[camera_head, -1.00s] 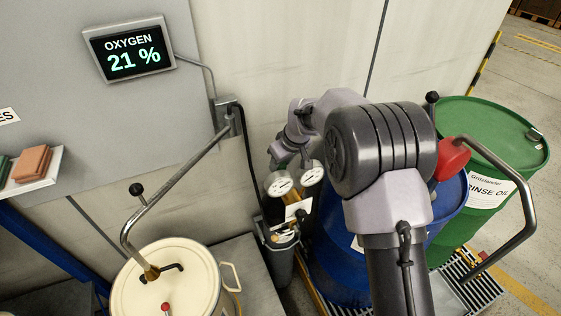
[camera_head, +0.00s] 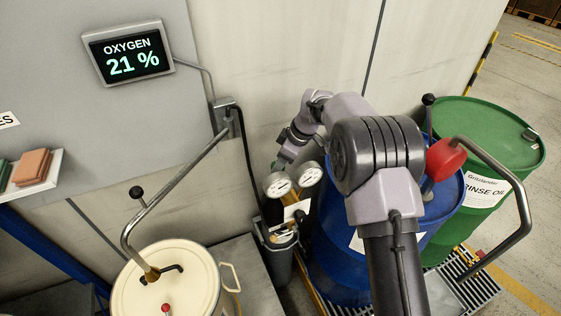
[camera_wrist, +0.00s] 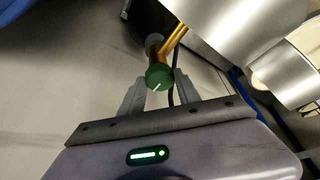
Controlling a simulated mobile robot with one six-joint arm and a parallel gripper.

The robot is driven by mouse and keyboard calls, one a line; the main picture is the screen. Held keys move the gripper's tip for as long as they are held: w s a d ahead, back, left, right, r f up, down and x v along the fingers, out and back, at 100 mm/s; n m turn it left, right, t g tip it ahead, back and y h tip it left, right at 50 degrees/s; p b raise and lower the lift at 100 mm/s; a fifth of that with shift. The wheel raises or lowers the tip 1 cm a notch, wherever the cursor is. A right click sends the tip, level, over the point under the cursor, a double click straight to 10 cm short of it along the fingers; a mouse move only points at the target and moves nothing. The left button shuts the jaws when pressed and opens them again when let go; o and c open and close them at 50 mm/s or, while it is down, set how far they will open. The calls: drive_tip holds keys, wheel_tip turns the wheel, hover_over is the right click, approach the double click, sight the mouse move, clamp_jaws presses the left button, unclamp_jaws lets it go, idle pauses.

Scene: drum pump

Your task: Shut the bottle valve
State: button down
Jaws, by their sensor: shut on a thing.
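The green valve knob (camera_wrist: 158,77) with a white mark sits on a brass stem in the wrist view. My gripper (camera_wrist: 158,90) has its two grey fingers on either side of the knob and is shut on it. In the head view my gripper (camera_head: 280,163) is small and partly hidden, just above the two round gauges. The gas bottle (camera_head: 281,264) stands upright by the wall; its valve is mostly hidden in the head view.
A left gauge (camera_head: 277,185) and a right gauge (camera_head: 310,173) sit close below my gripper. A blue drum (camera_head: 335,265) stands right of the bottle, a green drum (camera_head: 490,120) beyond it. A cream drum (camera_head: 190,255) stands left. A wall display (camera_head: 130,52) reads oxygen 21 %.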

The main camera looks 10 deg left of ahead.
idle(0.4)
drive_tip(key=c, duration=0.9)
unclamp_jaws()
drive_tip(key=shift+o, duration=0.2)
drive_tip(key=w+p+v, duration=0.1)
drive_tip(key=p+v, duration=0.3)
drive_tip(key=v, duration=1.3)
drive_tip(key=shift+s+r+p, duration=0.25)
drive_tip(key=shift+s+p, duration=0.05)
drive_tip(key=shift+s, duration=0.2)
